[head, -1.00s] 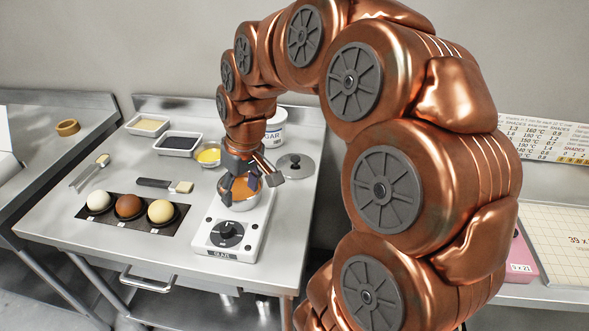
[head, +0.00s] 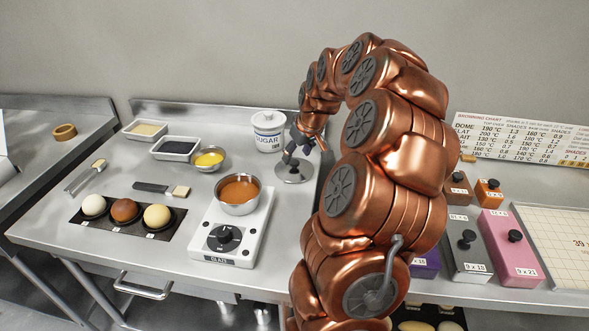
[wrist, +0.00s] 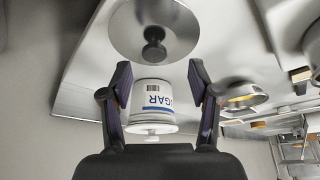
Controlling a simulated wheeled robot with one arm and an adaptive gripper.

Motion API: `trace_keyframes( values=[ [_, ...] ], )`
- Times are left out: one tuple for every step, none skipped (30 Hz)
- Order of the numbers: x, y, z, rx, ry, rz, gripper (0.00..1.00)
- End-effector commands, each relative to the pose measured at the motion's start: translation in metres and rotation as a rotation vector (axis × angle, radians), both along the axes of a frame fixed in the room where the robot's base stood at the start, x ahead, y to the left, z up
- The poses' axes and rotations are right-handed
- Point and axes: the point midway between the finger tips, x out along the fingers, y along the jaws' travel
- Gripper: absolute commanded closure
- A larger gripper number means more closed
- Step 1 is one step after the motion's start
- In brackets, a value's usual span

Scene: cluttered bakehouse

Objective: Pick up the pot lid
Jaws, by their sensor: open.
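The pot lid (head: 291,174) is a round grey metal disc with a dark knob, lying on the steel table near its right edge. In the wrist view the lid (wrist: 180,30) shows at the top, its knob (wrist: 154,52) just beyond the space between the fingertips. My gripper (head: 304,148) is above and beside the lid in the head view. In the wrist view my gripper (wrist: 158,75) is open and empty, its fingers apart. A metal pot (head: 239,208) with brown-orange contents stands on a white glaze warmer (head: 231,240).
A white sugar canister (head: 268,135) stands close to the left of my gripper. Small bowls and trays, a brush (head: 160,188) and a black tray of dough balls (head: 127,240) are further left. A pink block (head: 512,250) and other knobbed blocks are on the right table.

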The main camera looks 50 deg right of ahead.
Motion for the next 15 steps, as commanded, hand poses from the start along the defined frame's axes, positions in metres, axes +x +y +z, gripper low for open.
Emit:
trace_keyframes(
  values=[
    [0.001, 0.000, -0.002, 0.000, 0.001, 0.000, 0.39],
    [0.001, -0.001, -0.002, 0.000, 0.000, 0.000, 0.39],
    [0.002, -0.001, -0.003, 0.000, 0.000, 0.000, 0.39],
    [0.002, -0.002, -0.004, -0.001, -0.001, 0.000, 0.39],
    [0.003, -0.003, -0.006, -0.001, -0.001, -0.001, 0.39],
    [0.004, -0.004, -0.009, -0.001, -0.001, -0.001, 0.39],
    [0.005, -0.004, -0.011, -0.001, -0.001, -0.001, 0.39],
    [0.006, -0.005, -0.014, -0.001, 0.000, -0.001, 0.39],
    [0.007, -0.006, -0.018, 0.001, 0.001, -0.001, 0.39],
    [0.008, -0.007, -0.021, 0.002, 0.003, -0.001, 0.39],
    [0.009, -0.008, -0.025, 0.002, 0.004, -0.001, 0.39],
    [0.010, -0.010, -0.029, 0.002, 0.003, -0.001, 0.39],
    [0.012, -0.010, -0.032, 0.001, 0.001, -0.002, 0.39],
    [0.014, -0.010, -0.036, -0.001, 0.000, -0.001, 0.39],
    [0.015, -0.011, -0.039, -0.001, -0.001, -0.001, 0.39]
  ],
)
